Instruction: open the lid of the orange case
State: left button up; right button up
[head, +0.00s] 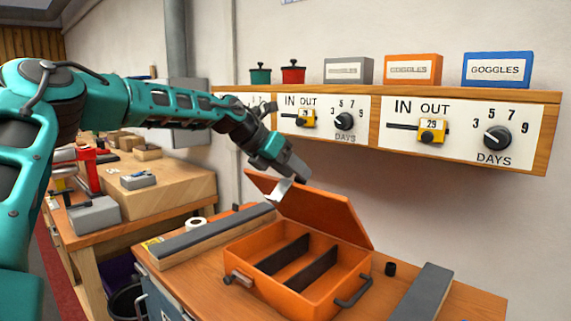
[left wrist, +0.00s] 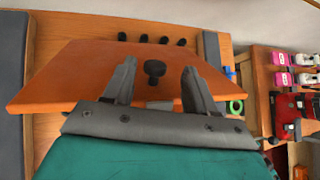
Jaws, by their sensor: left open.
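The orange case (head: 262,282) sits on the wooden bench in the head view, its inside showing with two dark dividers. Its lid (head: 335,212) stands raised and tilted at the back of the case. My left gripper (head: 288,182) is at the lid's upper left part, close to the raised edge. In the left wrist view the lid (left wrist: 75,75) spans the middle, and the open fingers of the left gripper (left wrist: 158,68) reach over it. A dark knob (left wrist: 155,70) shows between the fingers. I cannot tell whether the fingers touch the lid. My right gripper is not in view.
Grey-topped bars lie left (head: 215,235) and right (head: 422,290) of the case. A small black cylinder (head: 391,269) stands at its right. A wall shelf (head: 460,95) with dials and goggles boxes hangs behind. A white tape roll (head: 196,222) lies at the bench's left.

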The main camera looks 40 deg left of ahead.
pick_arm(q)
jog(key=v, duration=1.3)
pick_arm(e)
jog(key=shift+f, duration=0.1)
pick_arm(q)
jog(key=shift+c, duration=0.2)
